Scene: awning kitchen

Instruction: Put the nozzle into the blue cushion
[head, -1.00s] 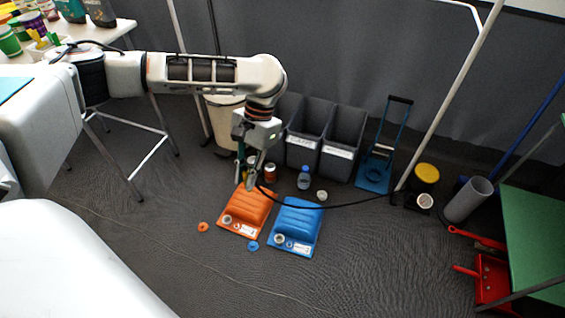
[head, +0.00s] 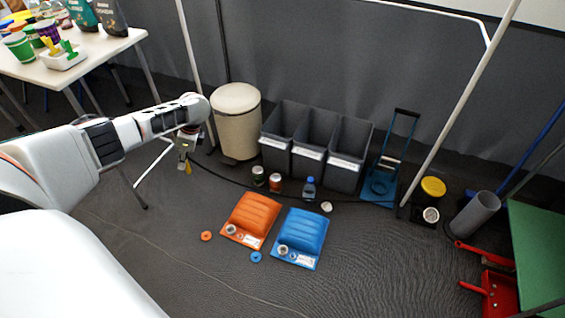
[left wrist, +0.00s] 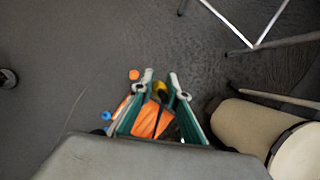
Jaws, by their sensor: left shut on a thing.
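The blue cushion (head: 301,229) lies on the floor in the head view, with a round opening and a white label on its front flap. My left gripper (head: 186,160) is well to the left of it, above the floor. It is shut on the nozzle (head: 188,169), whose yellow tip points down; a black hose trails from it to the right. In the left wrist view the gripper (left wrist: 160,85) has the yellow and black nozzle (left wrist: 160,90) between its fingertips. The blue cushion is mostly hidden there. My right gripper is not in view.
An orange cushion (head: 254,214) lies left of the blue one. An orange cap (head: 206,236) and a blue cap (head: 256,257) lie in front. A beige bin (head: 236,120), grey bins (head: 310,150), two jars and a bottle (head: 309,189) stand behind. The front floor is clear.

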